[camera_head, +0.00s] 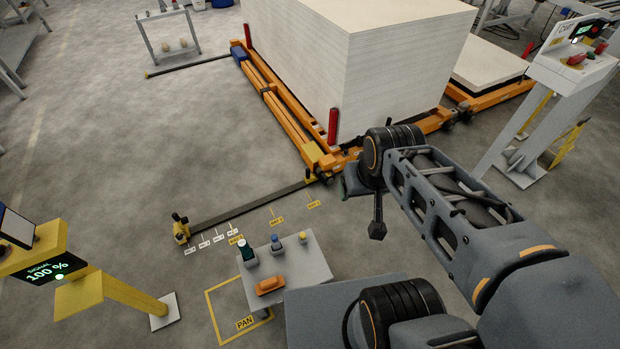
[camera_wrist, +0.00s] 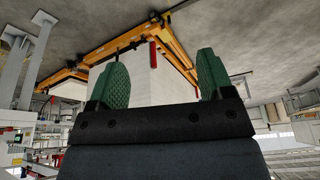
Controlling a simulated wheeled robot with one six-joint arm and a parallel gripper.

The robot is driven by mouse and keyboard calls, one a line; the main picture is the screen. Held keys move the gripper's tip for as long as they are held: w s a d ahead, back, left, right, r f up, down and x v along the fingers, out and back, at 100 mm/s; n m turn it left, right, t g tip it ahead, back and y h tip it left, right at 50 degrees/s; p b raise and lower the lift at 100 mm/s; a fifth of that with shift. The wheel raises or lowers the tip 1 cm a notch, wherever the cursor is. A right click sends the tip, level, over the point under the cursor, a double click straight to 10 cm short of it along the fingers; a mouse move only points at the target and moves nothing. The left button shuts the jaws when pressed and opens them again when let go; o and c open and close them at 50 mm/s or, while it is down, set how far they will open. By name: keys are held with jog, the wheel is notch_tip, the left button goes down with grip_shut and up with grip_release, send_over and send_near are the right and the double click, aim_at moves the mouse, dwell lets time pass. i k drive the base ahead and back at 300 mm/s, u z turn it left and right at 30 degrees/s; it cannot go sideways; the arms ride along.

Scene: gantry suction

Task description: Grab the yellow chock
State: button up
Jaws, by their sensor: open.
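A small grey stand (camera_head: 296,266) is in the lower middle of the head view. On it, an orange-yellow block (camera_head: 270,285) lies near the front edge. A small yellow-topped piece (camera_head: 303,237) stands at the back right corner. I cannot tell for certain which of these is the chock. My gripper shows in the wrist view (camera_wrist: 162,64), with two green fingers spread apart and nothing between them. In the head view it is mostly hidden by my wrist, right of the stand and well apart from it. The stand does not show in the wrist view.
A green-topped piece (camera_head: 246,252) and a blue-topped piece (camera_head: 276,243) also stand on the stand. A large white stack (camera_head: 370,85) sits behind on an orange frame (camera_head: 290,119). A low rail (camera_head: 245,205) crosses the floor. A yellow post (camera_head: 125,299) stands left.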

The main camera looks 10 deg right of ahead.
aim_at(309, 177)
jog(key=u, duration=0.05)
jog(key=k, duration=0.95)
jog(key=z, duration=0.9)
jog(key=i, duration=3.6)
jog(key=u, duration=3.9)
jog(key=i, duration=0.55)
